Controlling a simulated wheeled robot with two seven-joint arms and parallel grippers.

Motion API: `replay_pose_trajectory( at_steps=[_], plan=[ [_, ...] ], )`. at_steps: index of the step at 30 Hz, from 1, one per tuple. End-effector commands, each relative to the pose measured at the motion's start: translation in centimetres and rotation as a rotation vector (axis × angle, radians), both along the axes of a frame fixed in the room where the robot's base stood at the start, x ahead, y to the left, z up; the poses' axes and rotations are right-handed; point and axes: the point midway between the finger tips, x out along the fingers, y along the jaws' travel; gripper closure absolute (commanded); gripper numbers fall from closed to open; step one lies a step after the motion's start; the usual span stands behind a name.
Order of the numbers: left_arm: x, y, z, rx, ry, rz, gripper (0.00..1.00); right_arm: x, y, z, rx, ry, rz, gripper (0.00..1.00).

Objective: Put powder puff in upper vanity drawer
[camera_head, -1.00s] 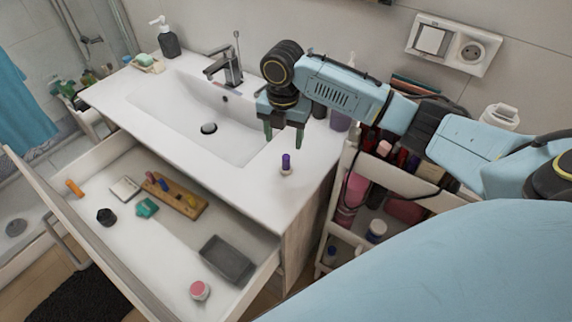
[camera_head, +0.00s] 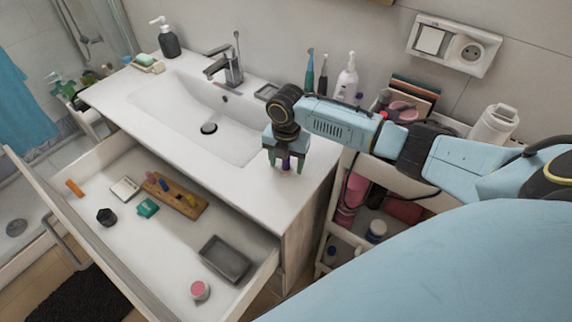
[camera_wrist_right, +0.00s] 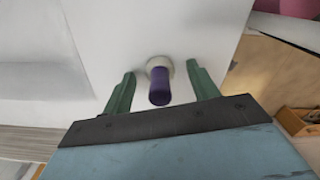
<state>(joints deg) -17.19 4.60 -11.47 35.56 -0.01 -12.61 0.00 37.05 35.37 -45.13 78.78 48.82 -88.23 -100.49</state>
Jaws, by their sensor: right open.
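A small item with a purple upright handle and a pale round base (camera_head: 286,163), which looks like the powder puff, stands on the white vanity counter near its front right. My right gripper (camera_head: 285,166) points down over it, open, with one green finger on each side of the handle. In the right wrist view the purple handle (camera_wrist_right: 160,88) stands between the open fingers (camera_wrist_right: 161,72), with gaps on both sides. The upper vanity drawer (camera_head: 165,237) is pulled open below the counter, at the left. My left gripper is out of view.
The drawer holds a wooden block with pegs (camera_head: 178,195), a grey tray (camera_head: 225,258), a pink-topped jar (camera_head: 200,290) and several small items; its middle floor has free room. The sink (camera_head: 190,115) lies left of my gripper. A loaded cart (camera_head: 340,215) stands right of the vanity.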

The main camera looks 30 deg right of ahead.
Motion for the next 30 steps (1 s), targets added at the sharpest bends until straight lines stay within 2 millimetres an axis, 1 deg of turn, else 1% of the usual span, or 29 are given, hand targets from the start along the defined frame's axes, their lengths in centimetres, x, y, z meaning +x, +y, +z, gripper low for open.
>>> replay_pose_trajectory(
  at_steps=[1, 11, 13, 14, 20, 23, 26, 30],
  plan=[
    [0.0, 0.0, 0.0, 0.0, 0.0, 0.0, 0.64, 0.0, 0.0, 0.0, 0.0, 0.0, 0.0, 0.43],
    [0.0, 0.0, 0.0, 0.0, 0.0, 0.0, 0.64, 0.0, 0.0, 0.1, 0.0, 0.0, 0.0, 0.86],
    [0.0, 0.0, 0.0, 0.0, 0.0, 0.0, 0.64, 0.0, 0.0, 0.1, 0.0, 0.0, 0.0, 0.89],
    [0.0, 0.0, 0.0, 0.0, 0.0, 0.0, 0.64, 0.0, 0.0, 0.1, 0.0, 0.0, 0.0, 0.92],
    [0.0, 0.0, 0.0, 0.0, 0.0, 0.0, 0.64, 0.0, 0.0, 0.2, 0.0, 0.0, 0.0, 0.92],
    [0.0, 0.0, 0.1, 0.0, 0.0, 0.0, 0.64, 0.1, -0.1, 1.0, 0.0, -0.002, 0.0, 0.92],
    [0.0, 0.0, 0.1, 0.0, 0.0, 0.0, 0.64, 0.1, -0.1, 2.6, 0.0, -0.005, 0.001, 0.92],
    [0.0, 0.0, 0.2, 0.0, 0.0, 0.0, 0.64, 0.1, -0.1, 5.6, 0.0, -0.005, 0.001, 0.92]
  ],
)
